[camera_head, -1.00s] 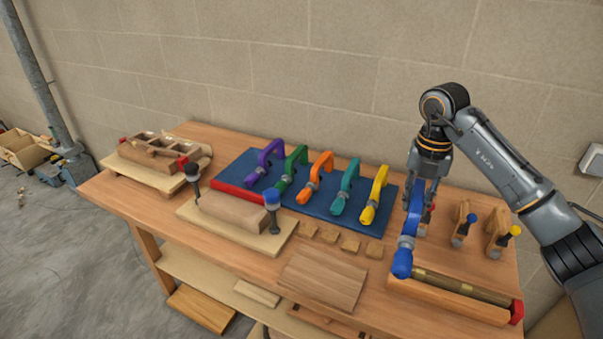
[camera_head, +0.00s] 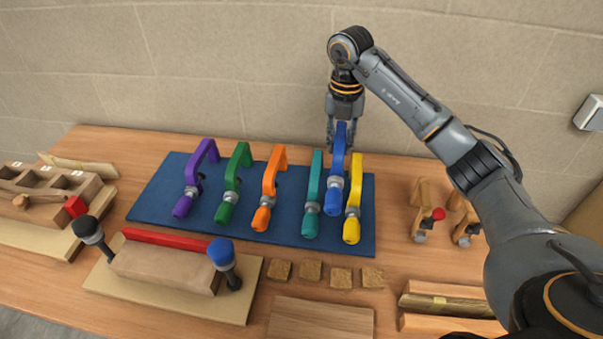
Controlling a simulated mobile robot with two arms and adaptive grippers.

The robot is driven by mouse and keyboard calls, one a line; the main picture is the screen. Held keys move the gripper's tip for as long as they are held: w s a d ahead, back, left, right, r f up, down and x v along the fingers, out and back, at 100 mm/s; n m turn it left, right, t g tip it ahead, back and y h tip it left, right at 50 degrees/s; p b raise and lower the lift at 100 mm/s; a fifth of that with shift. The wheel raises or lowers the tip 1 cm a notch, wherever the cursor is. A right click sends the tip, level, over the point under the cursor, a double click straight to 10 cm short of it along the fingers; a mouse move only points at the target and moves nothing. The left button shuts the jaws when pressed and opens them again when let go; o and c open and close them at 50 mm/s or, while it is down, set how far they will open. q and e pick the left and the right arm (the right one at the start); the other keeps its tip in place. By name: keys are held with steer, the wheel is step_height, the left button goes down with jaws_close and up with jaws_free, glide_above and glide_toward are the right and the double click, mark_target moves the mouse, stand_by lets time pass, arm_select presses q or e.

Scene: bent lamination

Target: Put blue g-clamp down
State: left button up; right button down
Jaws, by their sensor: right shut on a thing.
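The blue g-clamp (camera_head: 335,185) hangs from my right gripper (camera_head: 342,120), which is shut on its upper end. The clamp overlaps the picture area between the teal clamp (camera_head: 312,195) and the yellow clamp (camera_head: 353,200). I cannot tell whether it touches the mat or its neighbours. The dark blue mat (camera_head: 270,240) also carries orange (camera_head: 270,187), green (camera_head: 232,185) and purple (camera_head: 196,178) clamps in a row. My left gripper is not in view.
A wooden block (camera_head: 165,268) with black and blue-topped clamps lies on a board at front left. Small wood squares (camera_head: 311,270) lie before the mat.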

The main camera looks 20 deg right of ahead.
step_height(320, 180, down, 9)
steer(key=shift+r+p, duration=0.1)
steer(key=shift+p, duration=1.05)
steer(key=shift+f, duration=0.35)
steer(key=c, duration=1.5)
jaws_free()
steer(key=shift+f, duration=0.1)
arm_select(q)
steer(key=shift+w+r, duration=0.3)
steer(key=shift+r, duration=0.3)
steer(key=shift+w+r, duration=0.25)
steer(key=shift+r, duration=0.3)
arm_select(e)
steer(key=shift+o, duration=0.3)
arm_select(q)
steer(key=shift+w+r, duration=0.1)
